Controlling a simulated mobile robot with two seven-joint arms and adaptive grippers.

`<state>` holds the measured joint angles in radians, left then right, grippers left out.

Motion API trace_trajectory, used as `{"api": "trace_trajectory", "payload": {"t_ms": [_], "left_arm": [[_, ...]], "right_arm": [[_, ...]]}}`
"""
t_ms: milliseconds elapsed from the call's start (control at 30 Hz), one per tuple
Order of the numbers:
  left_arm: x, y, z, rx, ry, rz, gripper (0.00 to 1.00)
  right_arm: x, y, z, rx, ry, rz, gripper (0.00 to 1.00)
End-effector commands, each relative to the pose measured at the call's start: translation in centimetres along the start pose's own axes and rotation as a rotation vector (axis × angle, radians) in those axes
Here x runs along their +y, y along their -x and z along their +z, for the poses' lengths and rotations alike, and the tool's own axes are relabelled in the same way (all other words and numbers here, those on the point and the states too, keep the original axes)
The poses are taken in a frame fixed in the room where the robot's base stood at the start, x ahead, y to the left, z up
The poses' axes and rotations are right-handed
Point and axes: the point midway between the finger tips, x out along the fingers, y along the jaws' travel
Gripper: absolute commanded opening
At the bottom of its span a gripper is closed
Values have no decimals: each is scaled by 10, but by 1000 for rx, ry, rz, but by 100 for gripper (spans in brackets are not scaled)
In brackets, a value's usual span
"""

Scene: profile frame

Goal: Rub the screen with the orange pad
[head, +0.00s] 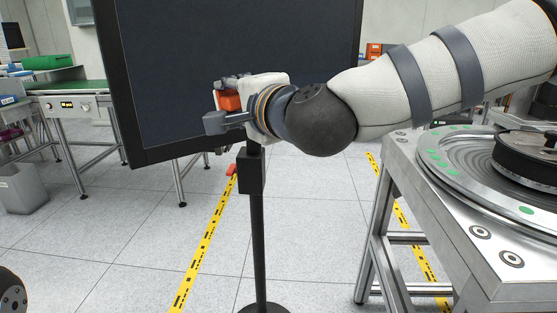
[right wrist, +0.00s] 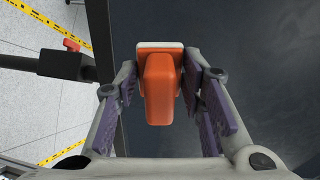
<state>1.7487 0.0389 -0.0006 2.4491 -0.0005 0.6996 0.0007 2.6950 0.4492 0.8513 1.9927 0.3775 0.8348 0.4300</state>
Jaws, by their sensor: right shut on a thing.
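The screen (head: 240,65) is a large dark panel in a black frame on a black stand, upright in front of me. Its dark face also fills the right of the right wrist view (right wrist: 270,60). My right gripper (head: 222,105) is in front of the screen's lower part. It is shut on the orange pad (head: 229,101), whose orange grip and pale base show between the fingers in the right wrist view (right wrist: 159,85). The pad's base is close to the screen; I cannot tell whether it touches. My left gripper is not in view.
The stand's post (head: 256,220) rises from a round base on the tiled floor. A metal table with a round turntable (head: 450,170) stands at the right. A conveyor bench (head: 70,100) and a grey bin (head: 20,187) are at the left. Yellow tape marks the floor.

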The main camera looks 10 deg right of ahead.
Motion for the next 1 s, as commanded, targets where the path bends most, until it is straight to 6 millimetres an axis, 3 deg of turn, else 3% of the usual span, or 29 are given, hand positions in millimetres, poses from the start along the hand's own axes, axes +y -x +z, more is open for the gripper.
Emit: {"api": "trace_trajectory", "payload": {"t_ms": [100,200,700,1000], "left_arm": [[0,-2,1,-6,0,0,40],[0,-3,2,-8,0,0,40],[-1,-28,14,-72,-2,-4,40],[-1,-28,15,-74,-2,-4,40]], "right_arm": [[-28,-1,17,-42,7,-92,14],[-38,-1,25,-70,5,-127,14],[-45,-55,31,-75,1,-131,14],[-50,-60,31,-76,1,-134,14]]}}
